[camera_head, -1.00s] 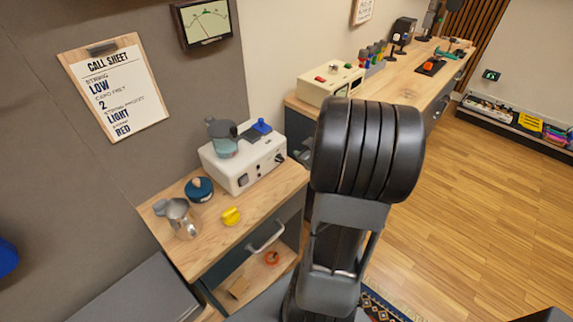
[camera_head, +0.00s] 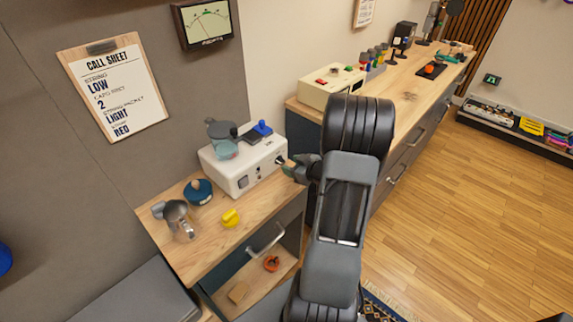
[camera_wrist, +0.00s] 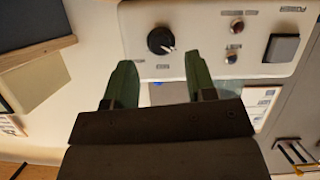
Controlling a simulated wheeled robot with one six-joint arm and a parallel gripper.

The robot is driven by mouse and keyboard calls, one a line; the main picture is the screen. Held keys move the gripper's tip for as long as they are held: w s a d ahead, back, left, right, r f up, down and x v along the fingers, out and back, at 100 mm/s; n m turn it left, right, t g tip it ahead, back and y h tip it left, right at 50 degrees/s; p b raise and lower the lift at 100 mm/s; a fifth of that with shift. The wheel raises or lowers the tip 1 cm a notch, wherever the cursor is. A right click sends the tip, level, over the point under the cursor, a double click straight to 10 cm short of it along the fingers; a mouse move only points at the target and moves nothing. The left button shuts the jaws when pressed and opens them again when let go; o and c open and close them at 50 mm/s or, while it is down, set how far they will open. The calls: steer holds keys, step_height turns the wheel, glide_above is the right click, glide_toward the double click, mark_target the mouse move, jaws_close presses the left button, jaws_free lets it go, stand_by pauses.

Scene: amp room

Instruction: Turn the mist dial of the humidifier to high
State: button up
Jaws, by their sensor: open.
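The humidifier (camera_head: 238,180) is a white box with a teal tank (camera_head: 225,149) on top, standing on the small wooden cabinet. In the wrist view its front panel (camera_wrist: 205,18) shows a round black dial (camera_wrist: 161,41) with a white pointer mark toward the lower right of the picture; the labels around it are too blurred to read. My gripper (camera_wrist: 157,66) is open, its two green fingers below the dial to either side in the wrist view, apart from it. In the head view my gripper (camera_head: 291,167) is at the right end of the humidifier's panel.
A yellow knob-like piece (camera_head: 231,218), a metal jug (camera_head: 180,220) and a dark blue round container (camera_head: 199,191) stand on the cabinet top. An open drawer (camera_head: 262,280) sits below. A cream box (camera_head: 331,87) stands on the long bench behind.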

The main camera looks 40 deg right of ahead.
mark_target(283, 162)
steer(key=shift+x, duration=1.75)
steer(key=c, duration=0.9)
steer(key=shift+r, duration=0.1)
